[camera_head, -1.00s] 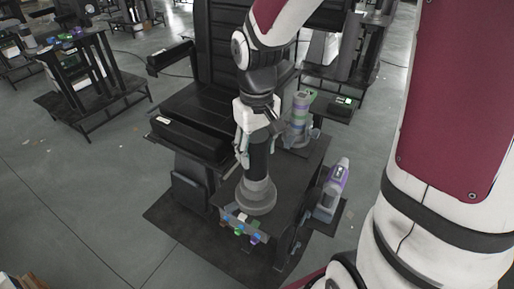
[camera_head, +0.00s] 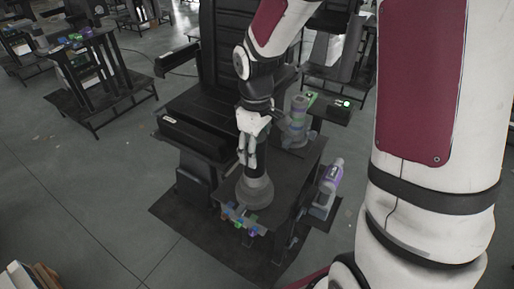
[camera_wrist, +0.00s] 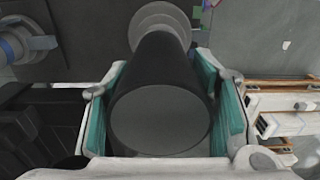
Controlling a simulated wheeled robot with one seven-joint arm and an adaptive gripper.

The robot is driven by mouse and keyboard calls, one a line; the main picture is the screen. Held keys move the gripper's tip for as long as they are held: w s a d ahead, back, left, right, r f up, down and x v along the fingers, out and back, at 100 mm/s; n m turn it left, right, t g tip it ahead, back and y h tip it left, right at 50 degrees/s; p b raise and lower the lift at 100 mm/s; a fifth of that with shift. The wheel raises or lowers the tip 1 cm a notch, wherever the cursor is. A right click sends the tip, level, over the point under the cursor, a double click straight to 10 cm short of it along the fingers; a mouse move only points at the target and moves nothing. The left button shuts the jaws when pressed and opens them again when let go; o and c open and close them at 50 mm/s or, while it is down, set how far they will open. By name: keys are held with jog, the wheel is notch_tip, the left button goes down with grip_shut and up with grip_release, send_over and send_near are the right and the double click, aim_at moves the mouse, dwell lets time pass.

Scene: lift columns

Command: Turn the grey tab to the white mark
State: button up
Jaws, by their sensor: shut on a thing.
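A black upright cylinder (camera_head: 258,163) rises from a round stepped grey base (camera_head: 255,192) on a dark table. My gripper (camera_head: 249,158) comes down over the cylinder from above and is shut on it. In the wrist view the cylinder (camera_wrist: 160,100) lies between the two teal finger pads, its flat grey end facing the camera, and the grey base (camera_wrist: 160,22) shows beyond it. I cannot clearly pick out a grey tab. A small pale spot (camera_wrist: 286,45) lies on the dark surface in the wrist view; I cannot tell whether it is the white mark.
Small coloured blocks (camera_head: 242,219) line the table's front edge. A small box (camera_head: 341,104) has a green light. A black padded arm (camera_head: 194,138) lies left.

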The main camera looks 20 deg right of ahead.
jog(key=shift+w+r, duration=0.1)
jog(key=o, duration=1.7)
notch_tip(320, 180, up, 12)
jog(key=shift+f, duration=0.1)
jog(key=s+r+m+t, duration=0.2)
jog(key=s+r, duration=0.1)
jog(key=s, duration=0.3)
jog(key=s+r+m+t, duration=0.1)
jog(key=s+r+m, duration=0.1)
jog(key=s, duration=0.4)
jog(key=s+r+m+t, duration=0.2)
jog(key=s+r+m, duration=0.1)
jog(key=s, duration=0.3)
jog(key=shift+a+r+t, duration=0.1)
jog(key=shift+r+t, duration=0.2)
